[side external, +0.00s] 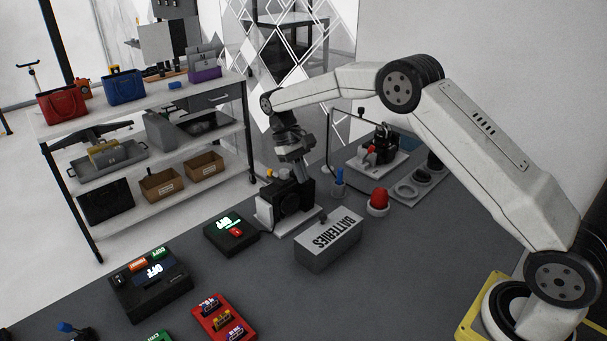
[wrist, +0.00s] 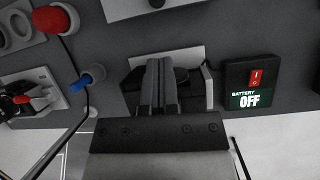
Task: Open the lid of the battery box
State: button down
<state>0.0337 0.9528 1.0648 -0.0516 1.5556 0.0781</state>
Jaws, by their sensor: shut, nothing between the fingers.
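The battery box (side external: 328,247) is a grey box with a BATTERIES label. It stands on the dark table, its lid shut, with a small dark knob (side external: 323,218) on top. In the wrist view only part of the box (wrist: 130,9) shows at the top edge, with the knob (wrist: 157,3) cut off by the frame. My gripper (side external: 299,172) is above a black device, behind and left of the box and apart from it. In the wrist view my gripper (wrist: 160,62) is shut and empty, its fingers covering part of that device.
The black device (side external: 288,200) stands on a white base close under my gripper. A battery switch box (side external: 229,236) reading OFF is to its left. A red dome button (side external: 378,199) and a blue-topped holder (side external: 338,186) stand behind the battery box.

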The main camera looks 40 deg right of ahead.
aim_at(330, 231)
jog(key=shift+f, duration=0.15)
jog(key=shift+x, duration=4.9)
